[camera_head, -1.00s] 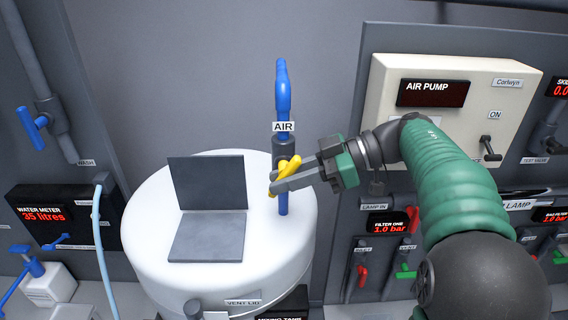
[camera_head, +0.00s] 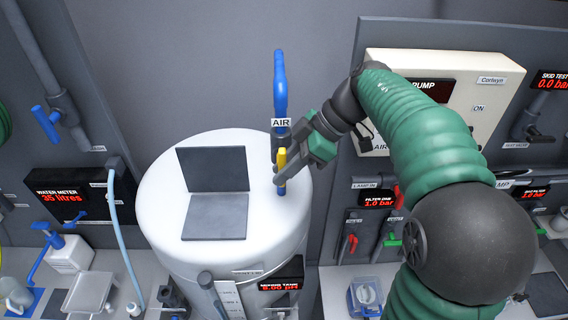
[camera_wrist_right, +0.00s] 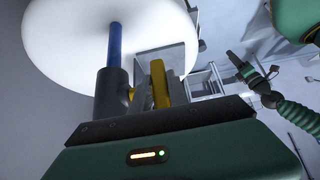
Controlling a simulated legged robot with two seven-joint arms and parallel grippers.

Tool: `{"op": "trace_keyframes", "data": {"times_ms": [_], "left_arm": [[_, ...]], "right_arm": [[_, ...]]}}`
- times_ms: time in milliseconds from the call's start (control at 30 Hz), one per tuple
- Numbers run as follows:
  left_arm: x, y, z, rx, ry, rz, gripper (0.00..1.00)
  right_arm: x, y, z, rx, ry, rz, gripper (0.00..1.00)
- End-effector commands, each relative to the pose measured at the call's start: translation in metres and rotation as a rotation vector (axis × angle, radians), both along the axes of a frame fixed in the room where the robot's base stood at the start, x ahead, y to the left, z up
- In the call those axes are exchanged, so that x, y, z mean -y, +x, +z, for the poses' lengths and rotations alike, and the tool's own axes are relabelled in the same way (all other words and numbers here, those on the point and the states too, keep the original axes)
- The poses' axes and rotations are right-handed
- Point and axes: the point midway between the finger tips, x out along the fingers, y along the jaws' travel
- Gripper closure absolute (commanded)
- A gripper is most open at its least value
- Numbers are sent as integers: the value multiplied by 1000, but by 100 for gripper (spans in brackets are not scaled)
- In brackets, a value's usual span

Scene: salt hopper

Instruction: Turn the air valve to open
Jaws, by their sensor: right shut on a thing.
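The air valve shows as a yellow handle (camera_head: 281,159) on a blue vertical pipe (camera_head: 281,85) with an AIR label (camera_head: 281,123) above it. The handle now looks upright and narrow in the head view. My right gripper (camera_head: 279,172) reaches in from the right and is shut on the handle. In the right wrist view the yellow handle (camera_wrist_right: 159,85) lies against the grey jaws, beside the dark valve body (camera_wrist_right: 112,93). The left arm does not show in the head view; what looks like my left gripper (camera_wrist_right: 250,72) is small in the wrist view, its jaws unclear.
The white tank (camera_head: 160,200) stands right behind and below the valve, with an open grey laptop-like lid (camera_head: 212,170) on top. The air pump box (camera_head: 455,75) and panel with red and green valves are at right. Wash pipework is at left.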

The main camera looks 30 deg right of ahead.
Motion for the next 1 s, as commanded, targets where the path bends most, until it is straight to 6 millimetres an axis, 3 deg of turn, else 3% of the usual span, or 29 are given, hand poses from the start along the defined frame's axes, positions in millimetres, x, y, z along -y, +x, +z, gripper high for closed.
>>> {"op": "trace_keyframes", "data": {"times_ms": [300,333,500,833,1000], "left_arm": [[0,0,0,0,0,0,64],[0,0,0,0,0,0,64],[0,0,0,0,0,0,64],[0,0,-1,0,0,0,64],[0,0,-11,0,0,0,64]], "right_arm": [[0,1,2,6,-2,-3,100],[0,1,2,6,-2,-3,79],[0,1,1,4,0,-2,58],[2,-1,3,3,-1,-1,58],[18,-9,23,5,-4,-3,58]]}}
